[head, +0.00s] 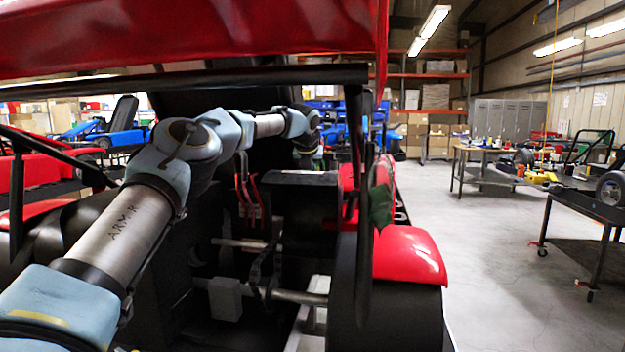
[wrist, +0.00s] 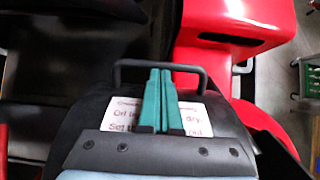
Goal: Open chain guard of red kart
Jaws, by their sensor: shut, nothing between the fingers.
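The red kart's body shows in the head view as a red panel overhead and a red rear fender (head: 408,256). In the wrist view a dark cover, which looks like the chain guard (wrist: 82,118), carries a white label (wrist: 192,108) and a black bar handle (wrist: 130,63). My gripper (wrist: 160,72) has its teal fingers pressed together, with their tips over the middle of the handle. Whether they touch it, I cannot tell. In the head view my gripper (head: 318,154) is small, just above a black box-like part (head: 298,208). The guard looks closed.
A dark upright frame bar (head: 357,180) stands right of my forearm. Open grey floor (head: 495,260) is at the right, with a work cart (head: 590,205) and a table (head: 485,155) beyond.

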